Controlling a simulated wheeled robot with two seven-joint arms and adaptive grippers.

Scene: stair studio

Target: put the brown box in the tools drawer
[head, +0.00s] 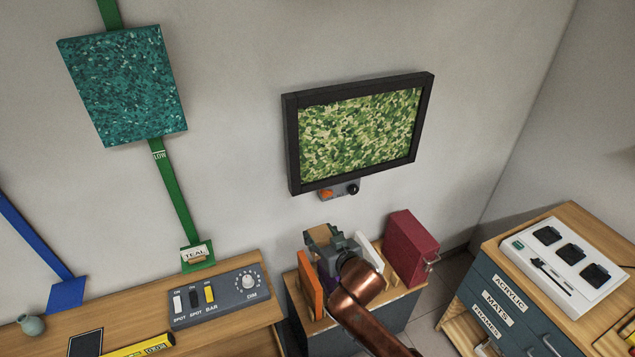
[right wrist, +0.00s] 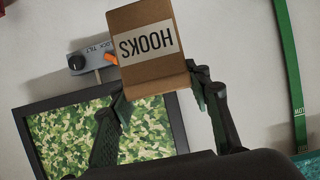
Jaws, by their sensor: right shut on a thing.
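The brown box (right wrist: 150,75), labelled HOOKS, is between the two fingers of my right gripper (right wrist: 158,88) in the right wrist view. The gripper is shut on it. In the head view my right gripper (head: 338,254) is above the low grey cabinet, with part of the brown box (head: 321,234) showing beyond it. No drawer label reading TOOLS is legible. A drawer unit (head: 510,311) at the right has labels ACRYLIC, MATS and FRAMES. My left gripper is not in view.
An orange panel (head: 310,284), a white item (head: 370,250) and a maroon case (head: 410,247) stand on the low cabinet around my right gripper. A framed green picture (head: 358,134) hangs behind. A white charger tray (head: 566,265) covers much of the drawer unit's top. A control box (head: 219,298) sits on the left bench.

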